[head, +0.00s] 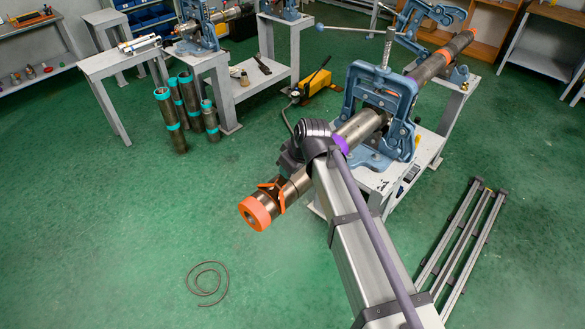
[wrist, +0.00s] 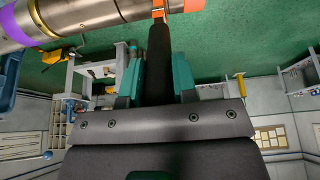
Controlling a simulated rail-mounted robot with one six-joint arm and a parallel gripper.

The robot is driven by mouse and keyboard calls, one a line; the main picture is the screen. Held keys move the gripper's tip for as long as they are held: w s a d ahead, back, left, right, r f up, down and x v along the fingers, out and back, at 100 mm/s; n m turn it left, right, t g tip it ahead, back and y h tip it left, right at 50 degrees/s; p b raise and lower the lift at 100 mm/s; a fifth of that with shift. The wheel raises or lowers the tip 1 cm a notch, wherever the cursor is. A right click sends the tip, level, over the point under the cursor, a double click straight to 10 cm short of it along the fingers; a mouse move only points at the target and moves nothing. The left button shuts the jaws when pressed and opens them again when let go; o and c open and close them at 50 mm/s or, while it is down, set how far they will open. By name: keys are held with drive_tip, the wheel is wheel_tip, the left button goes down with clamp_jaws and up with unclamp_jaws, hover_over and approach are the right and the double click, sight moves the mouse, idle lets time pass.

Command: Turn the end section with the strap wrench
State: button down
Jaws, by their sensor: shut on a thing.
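The long steel pipe (head: 357,130) is clamped in a blue vise (head: 385,105) and slopes down to the left in the head view. Its end section (head: 295,187) has an orange ring (head: 257,212) at the tip and reaches out past the bench. The strap wrench's orange strap (head: 278,192) is around the end section just behind that ring. In the wrist view my gripper (wrist: 157,52) has its teal fingers shut on the wrench's dark handle (wrist: 158,72). The orange strap end (wrist: 159,12) shows against the pipe above. My arm hides the gripper in the head view.
A purple band (head: 341,145) marks the pipe near the vise, which stands on a grey bench (head: 427,150). Upright pipes (head: 171,122) stand at the left. A coiled cable (head: 207,281) and rails (head: 463,240) lie on the floor. The floor below the pipe's end is clear.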

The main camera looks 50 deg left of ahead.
drive_tip(key=shift+a+r+h+p, duration=0.2)
drive_tip(key=shift+a+h+p, duration=0.1)
drive_tip(key=shift+a, duration=0.3)
drive_tip(key=shift+a+r+h+p, duration=0.15)
drive_tip(key=shift+a+r+p, duration=0.15)
drive_tip(key=shift+a, duration=0.25)
drive_tip(key=shift+a+r+h+p, duration=0.15)
drive_tip(key=shift+a+h+p, duration=0.15)
drive_tip(key=shift+a, duration=0.3)
drive_tip(key=shift+s+a, duration=0.1)
drive_tip(key=shift+h, duration=0.95)
drive_tip(key=shift+s+a+r+p, duration=0.1)
drive_tip(key=shift+a+p, duration=0.1)
drive_tip(key=shift+a, duration=0.5)
drive_tip(key=shift+w+a+r+p, duration=0.15)
drive_tip(key=shift+a+p, duration=0.1)
drive_tip(key=shift+a, duration=0.5)
drive_tip(key=shift+s+a+r+p, duration=0.1)
drive_tip(key=shift+s+a+p, duration=0.1)
drive_tip(key=shift+a, duration=0.5)
drive_tip(key=shift+d, duration=0.4)
